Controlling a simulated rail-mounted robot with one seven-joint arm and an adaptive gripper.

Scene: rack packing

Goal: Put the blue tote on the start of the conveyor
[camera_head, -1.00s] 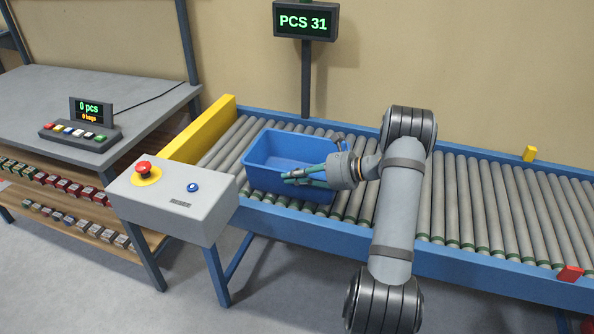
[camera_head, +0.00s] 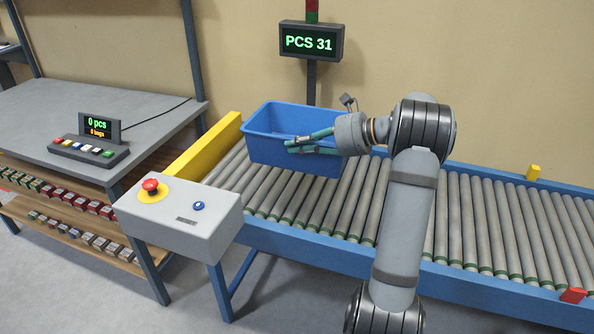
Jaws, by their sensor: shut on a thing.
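The blue tote (camera_head: 262,147) is an open, empty-looking bin at the left end of the roller conveyor (camera_head: 310,208). It looks raised above the rollers, roughly level, near the yellow end plate. My gripper (camera_head: 300,146) reaches in from the right and is shut on the tote, at its near side. The exact grip on the wall is partly hidden by the fingers. The underside of the tote is out of sight.
A grey control box (camera_head: 180,222) with a red button stands at the near left corner. A yellow end plate (camera_head: 205,146) closes the conveyor's left end. A display (camera_head: 311,42) on a post stands behind the tote. Rollers to the right are clear.

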